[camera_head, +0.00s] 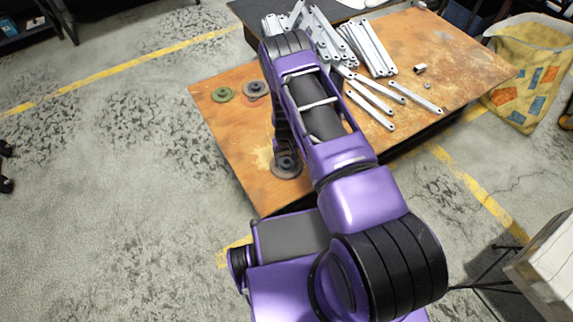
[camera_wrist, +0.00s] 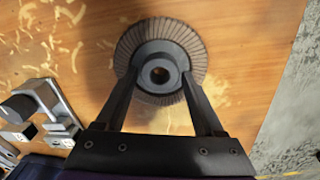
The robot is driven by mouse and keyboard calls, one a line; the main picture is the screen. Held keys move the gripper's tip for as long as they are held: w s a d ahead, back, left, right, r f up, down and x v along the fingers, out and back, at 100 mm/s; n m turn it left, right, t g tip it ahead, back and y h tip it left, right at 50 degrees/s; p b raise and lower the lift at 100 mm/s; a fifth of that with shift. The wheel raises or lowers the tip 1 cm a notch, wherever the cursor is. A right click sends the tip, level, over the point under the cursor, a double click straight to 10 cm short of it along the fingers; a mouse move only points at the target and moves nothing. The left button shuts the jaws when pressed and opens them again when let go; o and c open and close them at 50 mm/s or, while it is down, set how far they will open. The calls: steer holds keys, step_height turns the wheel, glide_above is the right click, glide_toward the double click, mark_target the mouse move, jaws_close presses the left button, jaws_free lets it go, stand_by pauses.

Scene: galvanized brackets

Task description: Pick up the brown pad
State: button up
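The brown pad (camera_wrist: 157,32) is a round disc with a ridged grey-brown rim and a dark grey hub with a hole. It lies flat on the orange-brown tabletop in the wrist view. In the head view the disc (camera_head: 291,173) sits near the table's front left corner, partly hidden by my arm. My gripper (camera_wrist: 160,76) points down over it, its two fingers apart with their tips at opposite sides of the hub. I cannot tell whether the tips press on the hub. In the head view my gripper (camera_head: 285,150) is mostly hidden.
A green disc (camera_head: 223,94) and a grey-brown disc (camera_head: 254,89) lie at the table's left. Several galvanized brackets (camera_head: 372,50) are heaped at the back, with loose strips (camera_head: 375,108) nearer. Metal parts (camera_wrist: 40,110) lie left of my gripper.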

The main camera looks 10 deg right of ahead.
mark_target(286, 161)
jaws_close()
step_height(286, 161, up, 10)
steer(key=p, duration=0.1)
stand_by(0.5)
